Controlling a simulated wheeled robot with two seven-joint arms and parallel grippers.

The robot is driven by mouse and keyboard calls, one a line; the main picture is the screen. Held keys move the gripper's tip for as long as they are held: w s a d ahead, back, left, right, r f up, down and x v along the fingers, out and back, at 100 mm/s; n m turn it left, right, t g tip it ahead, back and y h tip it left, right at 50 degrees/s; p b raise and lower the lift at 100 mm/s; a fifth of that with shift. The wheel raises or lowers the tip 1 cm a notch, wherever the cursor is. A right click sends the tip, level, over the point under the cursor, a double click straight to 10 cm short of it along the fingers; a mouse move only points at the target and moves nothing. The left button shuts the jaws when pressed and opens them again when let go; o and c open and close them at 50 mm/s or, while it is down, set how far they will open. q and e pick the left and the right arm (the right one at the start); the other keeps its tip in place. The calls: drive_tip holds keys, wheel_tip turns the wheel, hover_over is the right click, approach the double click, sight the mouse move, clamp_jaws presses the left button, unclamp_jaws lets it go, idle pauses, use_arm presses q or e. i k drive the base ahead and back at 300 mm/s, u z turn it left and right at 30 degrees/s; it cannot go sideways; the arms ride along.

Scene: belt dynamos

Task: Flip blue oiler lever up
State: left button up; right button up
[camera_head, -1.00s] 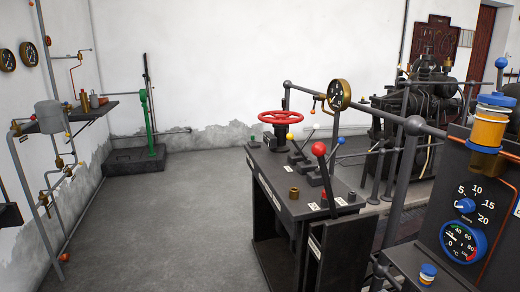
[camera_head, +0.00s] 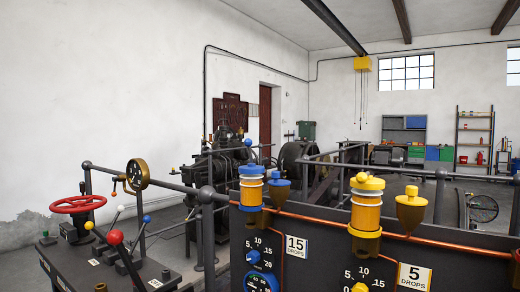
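The blue oiler (camera_head: 251,190) stands on the dark panel near the middle of the head view. It has a blue cap, an amber glass body and a blue lower ring. A blue ball knob (camera_head: 248,142) shows right above its cap, seemingly on a thin upright stem; its join to the cap is too small to make out. The yellow oiler (camera_head: 367,215) stands to the right, with its yellow knob (camera_head: 361,177) low against its cap. Neither of my grippers is in view.
A blue funnel cup (camera_head: 279,190) and a yellow funnel cup (camera_head: 411,207) stand beside the oilers. A copper pipe (camera_head: 460,245) runs along the panel. A lever bench with a red handwheel (camera_head: 78,204) is at left. Railings (camera_head: 440,190) and machinery stand behind.

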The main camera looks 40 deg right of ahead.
sight(248, 142)
drive_tip(key=z, duration=0.5)
drive_tip(key=k, duration=1.1)
drive_tip(key=u, duration=0.7)
drive_tip(key=i, duration=1.6)
drive_tip(key=z, duration=0.85)
drive_tip(key=i, duration=0.3)
drive_tip(key=z, duration=0.25)
